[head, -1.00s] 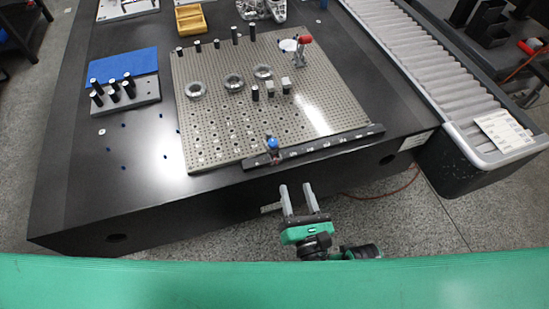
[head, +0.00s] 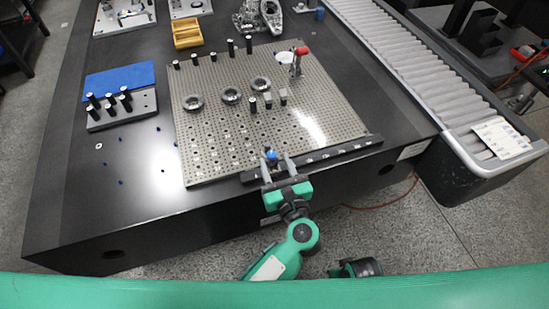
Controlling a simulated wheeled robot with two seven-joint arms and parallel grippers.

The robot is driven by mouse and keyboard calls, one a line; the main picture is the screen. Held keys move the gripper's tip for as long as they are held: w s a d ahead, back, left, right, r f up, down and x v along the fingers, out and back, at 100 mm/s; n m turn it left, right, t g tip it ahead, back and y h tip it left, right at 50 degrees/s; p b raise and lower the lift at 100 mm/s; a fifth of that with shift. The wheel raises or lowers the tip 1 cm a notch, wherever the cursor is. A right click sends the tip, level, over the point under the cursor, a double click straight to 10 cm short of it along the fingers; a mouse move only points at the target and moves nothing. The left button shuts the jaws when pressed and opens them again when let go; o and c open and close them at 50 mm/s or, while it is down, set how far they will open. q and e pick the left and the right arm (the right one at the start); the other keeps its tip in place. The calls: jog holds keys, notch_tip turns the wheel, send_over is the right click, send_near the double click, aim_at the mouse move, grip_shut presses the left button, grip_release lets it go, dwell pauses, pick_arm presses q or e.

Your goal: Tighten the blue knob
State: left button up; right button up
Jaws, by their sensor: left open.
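The blue knob (head: 271,155) sits at the front edge of the perforated fixture plate (head: 212,152), on the dark rail (head: 330,153) along that edge. My left gripper (head: 276,160) is at the knob, with its two grey fingers apart and pointing away from me. One finger is on each side of the knob. I cannot tell whether either finger touches it. My right gripper is not identifiable in the view.
Round metal rings (head: 231,95), black pins and a red-topped clamp (head: 300,52) stand on the plate. A pin block (head: 121,107) and blue mat (head: 119,80) lie left. A roller conveyor (head: 400,60) runs at right. The dark table's front left is mostly clear.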

pick_arm(q)
jog(key=shift+w+a, duration=0.2)
jog(key=shift+w, duration=0.4)
grip_shut()
pick_arm(e)
jog(key=shift+f, duration=0.2)
